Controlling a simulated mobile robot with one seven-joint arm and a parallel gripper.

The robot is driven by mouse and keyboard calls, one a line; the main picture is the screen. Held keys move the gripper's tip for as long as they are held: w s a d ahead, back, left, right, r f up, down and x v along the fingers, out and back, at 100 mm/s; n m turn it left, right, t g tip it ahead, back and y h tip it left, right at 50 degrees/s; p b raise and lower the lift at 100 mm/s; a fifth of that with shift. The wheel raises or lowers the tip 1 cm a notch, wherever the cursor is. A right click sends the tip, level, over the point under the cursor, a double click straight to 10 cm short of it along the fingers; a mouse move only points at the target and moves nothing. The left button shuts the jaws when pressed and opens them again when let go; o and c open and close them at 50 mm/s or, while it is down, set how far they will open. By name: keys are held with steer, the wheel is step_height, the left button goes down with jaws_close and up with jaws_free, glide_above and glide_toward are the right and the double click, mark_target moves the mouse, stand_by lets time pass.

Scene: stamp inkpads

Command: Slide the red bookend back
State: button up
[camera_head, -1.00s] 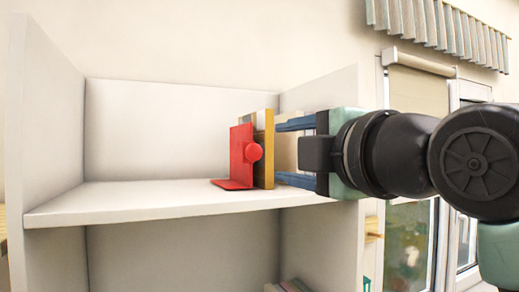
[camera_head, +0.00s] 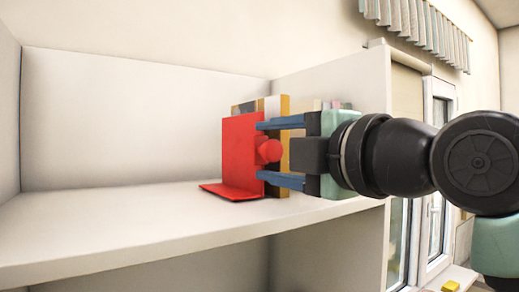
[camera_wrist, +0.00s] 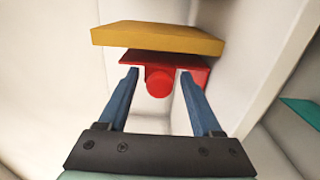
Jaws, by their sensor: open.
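The red bookend (camera_head: 240,152) stands upright on the white shelf (camera_head: 120,225), its flat foot reaching out to the left and a round red knob on its side facing my arm. It also shows in the wrist view (camera_wrist: 188,73), with the round knob (camera_wrist: 160,83) lying between my finger tips. My gripper (camera_head: 266,153) is open, its two blue fingers one above and one below the knob in the head view. In the wrist view my gripper (camera_wrist: 160,77) has a finger on each side of the knob. I cannot tell whether the fingers touch the bookend.
A yellow book (camera_head: 284,107) stands close against the bookend, with other books partly hidden behind it. In the wrist view the yellow book (camera_wrist: 158,39) lies just beyond the bookend. The shelf left of the bookend is bare. A white side wall (camera_head: 340,85) rises on the right.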

steer(key=shift+s+d, duration=0.1)
jaws_close()
stand_by(1.3)
